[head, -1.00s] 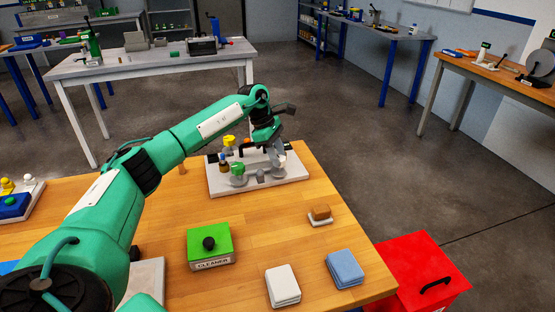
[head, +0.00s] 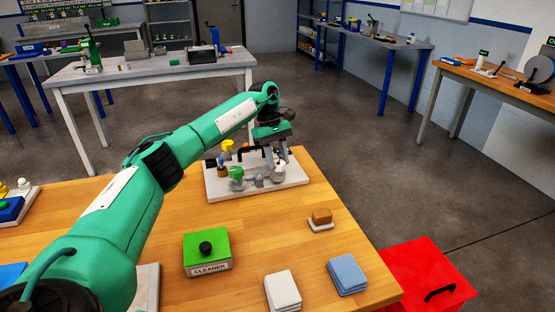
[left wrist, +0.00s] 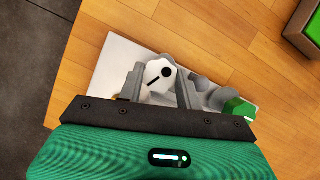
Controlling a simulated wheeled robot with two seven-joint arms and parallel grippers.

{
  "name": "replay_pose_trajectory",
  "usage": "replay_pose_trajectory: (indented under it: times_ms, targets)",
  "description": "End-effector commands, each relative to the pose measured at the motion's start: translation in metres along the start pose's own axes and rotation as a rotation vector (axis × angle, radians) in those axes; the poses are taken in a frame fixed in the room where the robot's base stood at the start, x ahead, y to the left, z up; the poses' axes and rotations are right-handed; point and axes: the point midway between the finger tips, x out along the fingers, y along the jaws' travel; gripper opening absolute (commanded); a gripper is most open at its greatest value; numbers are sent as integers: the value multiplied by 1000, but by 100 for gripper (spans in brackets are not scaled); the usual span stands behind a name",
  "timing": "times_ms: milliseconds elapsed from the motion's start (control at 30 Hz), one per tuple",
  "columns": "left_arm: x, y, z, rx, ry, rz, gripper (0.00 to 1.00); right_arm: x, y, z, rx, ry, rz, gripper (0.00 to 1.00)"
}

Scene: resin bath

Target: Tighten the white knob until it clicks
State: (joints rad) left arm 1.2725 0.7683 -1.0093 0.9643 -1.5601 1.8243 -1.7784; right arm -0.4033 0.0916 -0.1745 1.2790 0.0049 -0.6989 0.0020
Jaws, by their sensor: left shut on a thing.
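The white knob (left wrist: 158,74) shows in the left wrist view between the two grey fingers of my left gripper (left wrist: 158,88). It has a black dot and a black pointer line on its face. My left gripper is shut on it. In the head view my left gripper (head: 274,155) reaches down over the right part of the white base plate (head: 230,193), and the white knob (head: 280,170) is partly hidden by the fingers. A green knob (head: 236,173) and a yellow knob (head: 228,146) stand on the same plate, left of my gripper. My right gripper is out of view.
A green-topped cleaner box (head: 206,250), a brown block (head: 321,216) on a pale pad, a white cloth stack (head: 283,291) and a blue one (head: 347,274) lie on the wooden table. A red bin (head: 425,270) stands beyond the right edge. The table's middle is clear.

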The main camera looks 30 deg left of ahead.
Motion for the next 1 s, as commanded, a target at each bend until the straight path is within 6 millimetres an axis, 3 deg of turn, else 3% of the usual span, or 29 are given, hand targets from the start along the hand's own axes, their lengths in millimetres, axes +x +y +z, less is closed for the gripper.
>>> replay_pose_trajectory:
  times_ms: [433,467,533,867,1000]
  targets:
    - [0,0,0,8,1,-2,12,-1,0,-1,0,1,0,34]
    - [0,0,0,8,1,-2,41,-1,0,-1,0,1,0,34]
    - [0,0,0,8,1,-2,55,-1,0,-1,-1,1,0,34]
    - [-2,0,0,7,1,-3,57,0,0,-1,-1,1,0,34]
    - [-15,1,0,7,2,0,57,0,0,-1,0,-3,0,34]
